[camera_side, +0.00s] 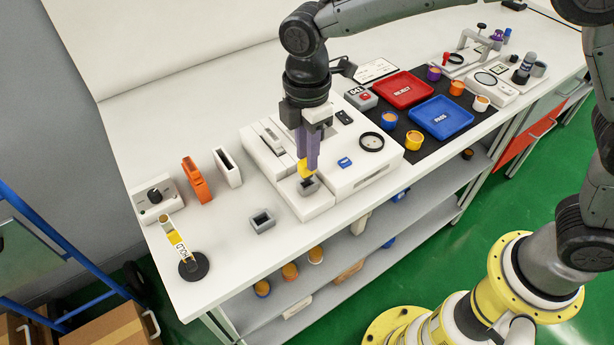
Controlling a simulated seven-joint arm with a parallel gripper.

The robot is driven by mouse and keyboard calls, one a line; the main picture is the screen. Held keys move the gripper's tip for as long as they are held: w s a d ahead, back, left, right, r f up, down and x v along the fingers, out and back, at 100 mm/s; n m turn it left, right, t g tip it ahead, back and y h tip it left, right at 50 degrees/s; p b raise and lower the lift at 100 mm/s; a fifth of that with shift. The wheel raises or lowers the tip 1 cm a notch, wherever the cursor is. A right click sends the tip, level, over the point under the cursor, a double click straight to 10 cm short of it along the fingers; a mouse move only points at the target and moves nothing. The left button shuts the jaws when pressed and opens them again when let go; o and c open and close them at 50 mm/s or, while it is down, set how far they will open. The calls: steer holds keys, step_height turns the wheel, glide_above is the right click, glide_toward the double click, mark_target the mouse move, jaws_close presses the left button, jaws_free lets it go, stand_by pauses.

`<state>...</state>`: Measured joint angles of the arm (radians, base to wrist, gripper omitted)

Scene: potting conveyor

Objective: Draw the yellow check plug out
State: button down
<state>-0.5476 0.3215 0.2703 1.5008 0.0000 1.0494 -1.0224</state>
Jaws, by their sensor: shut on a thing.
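The yellow check plug (305,171) is between the purple fingers of my gripper (307,163), which is shut on it. The plug is directly above a small grey square socket (308,186) at the front of the white machine (340,190). Whether the plug's lower end is still inside the socket or just clear of it cannot be told from this view. The gripper points straight down, and the fingers hide part of the plug.
A grey open block (262,221) stands left of the machine. Behind it are an orange holder (195,181) and a white holder (228,167). A HOLD sign (180,246) stands at the front left. The red REJECT tray (402,90), blue PASS tray (441,118) and several small cups lie right.

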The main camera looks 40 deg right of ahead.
steer(key=shift+r, duration=0.2)
steer(key=shift+r, duration=1.3)
steer(key=shift+r, duration=0.1)
step_height(320, 180, up, 7)
stand_by(0.7)
stand_by(0.5)
